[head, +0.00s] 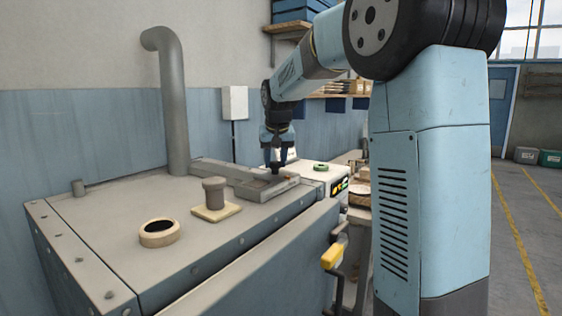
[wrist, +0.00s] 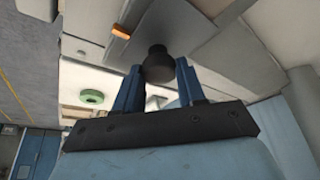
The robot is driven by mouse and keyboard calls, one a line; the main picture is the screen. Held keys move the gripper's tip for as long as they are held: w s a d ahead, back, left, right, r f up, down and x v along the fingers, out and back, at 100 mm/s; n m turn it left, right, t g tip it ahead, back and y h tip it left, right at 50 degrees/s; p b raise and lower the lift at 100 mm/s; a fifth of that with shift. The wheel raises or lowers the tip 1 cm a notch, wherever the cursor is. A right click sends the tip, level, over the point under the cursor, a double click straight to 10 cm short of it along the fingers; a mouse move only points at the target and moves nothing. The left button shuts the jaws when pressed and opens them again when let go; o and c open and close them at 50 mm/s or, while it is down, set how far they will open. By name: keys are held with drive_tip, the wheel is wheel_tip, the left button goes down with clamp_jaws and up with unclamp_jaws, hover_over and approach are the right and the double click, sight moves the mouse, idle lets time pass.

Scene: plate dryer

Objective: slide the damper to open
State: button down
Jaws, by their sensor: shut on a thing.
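The damper sits on top of the dryer's pale grey lid as a flat plate in a raised metal frame (head: 268,188). A dark round knob (wrist: 158,66) stands up from the flat damper plate (wrist: 125,50) in the wrist view. My gripper (head: 277,162) comes down from above onto the knob in the head view. In the wrist view its two blue fingers (wrist: 159,74) stand on either side of the knob, shut on it. The knob is mostly hidden by the fingers in the head view.
A grey stub on a wooden plate (head: 214,197) and a round port with a pale collar (head: 160,233) are on the lid. A vertical pipe (head: 173,105) rises behind. A yellow-handled lever (head: 332,256) is on the front. A green ring (head: 320,167) lies on the control box.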

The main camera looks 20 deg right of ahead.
drive_tip(key=shift+w+d+r, duration=0.1)
drive_tip(key=shift+d, duration=0.05)
drive_tip(key=c, duration=0.9)
unclamp_jaws()
drive_tip(key=shift+d, duration=0.1)
drive_tip(key=shift+c, duration=0.2)
drive_tip(key=shift+o, duration=1.3)
drive_tip(key=v, duration=1.3)
drive_tip(key=shift+r, duration=0.25)
drive_tip(key=s+f, duration=0.6)
drive_tip(key=s, duration=0.4)
drive_tip(key=s+d+f+n, duration=0.1)
drive_tip(key=s+f, duration=0.5)
drive_tip(key=s, duration=0.5)
drive_tip(key=s+f+t, duration=0.1)
drive_tip(key=s+f, duration=0.5)
drive_tip(key=s, duration=0.5)
drive_tip(key=shift+d+y, duration=0.3)
